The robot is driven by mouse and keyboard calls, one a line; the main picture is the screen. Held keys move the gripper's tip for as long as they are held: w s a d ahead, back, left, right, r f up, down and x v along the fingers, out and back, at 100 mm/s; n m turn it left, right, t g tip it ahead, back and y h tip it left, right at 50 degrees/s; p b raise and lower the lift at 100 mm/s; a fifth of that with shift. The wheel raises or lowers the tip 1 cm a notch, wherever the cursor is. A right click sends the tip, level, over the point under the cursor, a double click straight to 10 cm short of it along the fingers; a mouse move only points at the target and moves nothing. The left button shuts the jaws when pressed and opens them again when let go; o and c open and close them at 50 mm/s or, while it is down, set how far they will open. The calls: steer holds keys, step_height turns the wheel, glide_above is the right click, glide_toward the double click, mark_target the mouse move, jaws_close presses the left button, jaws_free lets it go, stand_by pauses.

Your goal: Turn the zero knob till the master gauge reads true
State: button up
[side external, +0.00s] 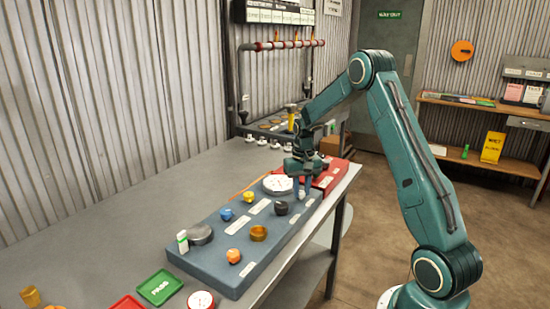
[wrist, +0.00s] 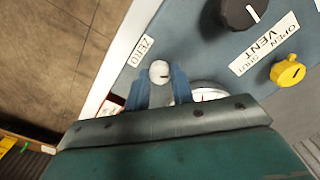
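The small silver zero knob (wrist: 159,71) sits beside the ZERO label (wrist: 140,51) in the wrist view. My gripper (wrist: 159,82) is open, its two blue fingers on either side of the knob with a slight gap showing; contact cannot be confirmed. In the side external view my gripper (side external: 302,187) is low over the panel's far end, and the knob is hidden there. The white-faced master gauge (side external: 278,184) lies just left of the fingers. In the wrist view the gauge (wrist: 209,94) is mostly covered by my gripper; a bit of red shows, but its reading cannot be told.
The blue-grey panel (side external: 214,268) carries a black vent knob (side external: 281,208), a yellow knob (side external: 248,196), a blue knob (side external: 227,214) and an orange knob (side external: 233,255). A red block (side external: 330,175) adjoins its far end. A green PASS tray (side external: 160,287) lies nearer. The bench's left is clear.

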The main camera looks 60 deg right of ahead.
mark_target(301, 192)
steer(key=o, duration=0.4)
steer(key=shift+r, duration=0.15)
step_height(301, 192, up, 14)
steer(key=shift+f, duration=0.2)
stand_by(0.4)
steer(key=shift+a, duration=0.1)
